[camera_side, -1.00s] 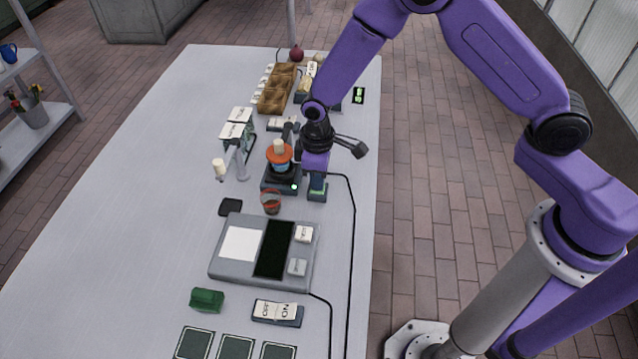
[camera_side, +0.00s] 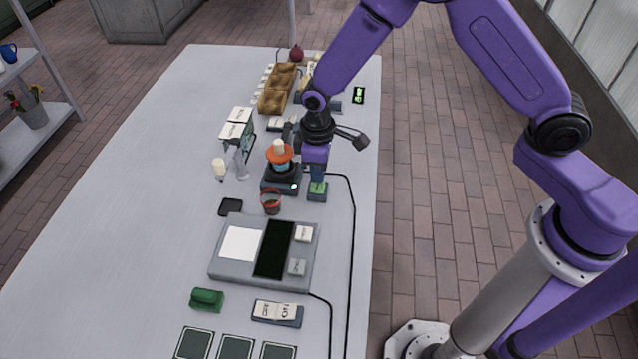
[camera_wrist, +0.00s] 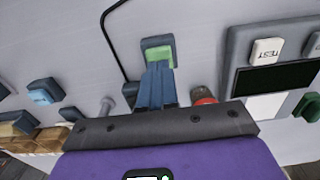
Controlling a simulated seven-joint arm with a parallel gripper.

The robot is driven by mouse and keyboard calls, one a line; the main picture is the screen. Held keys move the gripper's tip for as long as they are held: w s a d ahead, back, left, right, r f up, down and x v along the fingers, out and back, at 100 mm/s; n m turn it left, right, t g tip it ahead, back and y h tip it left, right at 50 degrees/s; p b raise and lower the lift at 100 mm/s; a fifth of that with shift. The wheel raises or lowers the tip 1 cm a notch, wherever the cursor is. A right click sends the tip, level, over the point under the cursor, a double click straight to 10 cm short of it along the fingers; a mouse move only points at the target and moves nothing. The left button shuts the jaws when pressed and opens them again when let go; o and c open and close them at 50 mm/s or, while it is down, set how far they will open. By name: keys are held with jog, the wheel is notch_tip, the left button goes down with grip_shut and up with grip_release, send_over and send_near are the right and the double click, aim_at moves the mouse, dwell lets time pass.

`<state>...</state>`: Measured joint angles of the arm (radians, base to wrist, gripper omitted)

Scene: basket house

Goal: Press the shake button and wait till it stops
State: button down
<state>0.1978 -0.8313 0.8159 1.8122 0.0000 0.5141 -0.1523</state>
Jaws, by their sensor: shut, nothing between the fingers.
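The button box (camera_side: 317,193) is a small dark block with a green top, standing right of the black-based device. It also shows in the wrist view (camera_wrist: 158,52), its green top lit. The device (camera_side: 281,180) has a small bright light on its front and carries a blue vessel with an orange collar (camera_side: 279,154) and cream stopper. I cannot tell from the frames whether it is shaking. My gripper (camera_side: 317,181) points down just over the green button, fingers together and empty. In the wrist view its blue fingertips (camera_wrist: 158,66) overlap the button's near edge; contact is unclear.
A small red-rimmed pot (camera_side: 271,203) stands in front of the device. A grey scale-like panel (camera_side: 230,270) lies nearer the camera. A stand with a cream-tipped arm (camera_side: 240,165) is to the left. A black cable (camera_side: 352,230) runs along the right. The left tabletop is clear.

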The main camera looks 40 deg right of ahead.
jog(key=shift+r, duration=0.1)
notch_tip(320, 180, up, 6)
jog(key=shift+f, duration=0.1)
dwell(0.5)
jog(key=s+d+r+n, duration=0.1)
jog(key=s+d+r, duration=0.3)
jog(key=s, duration=0.5)
jog(key=s+d+r+n, duration=0.1)
jog(key=s+d+r, duration=0.3)
jog(key=s, duration=0.5)
jog(key=s+d+r+n, duration=0.1)
jog(key=s+d+r, duration=0.4)
jog(key=s, duration=0.5)
jog(key=shift+d+n, duration=0.3)
jog(key=shift+d, duration=0.65)
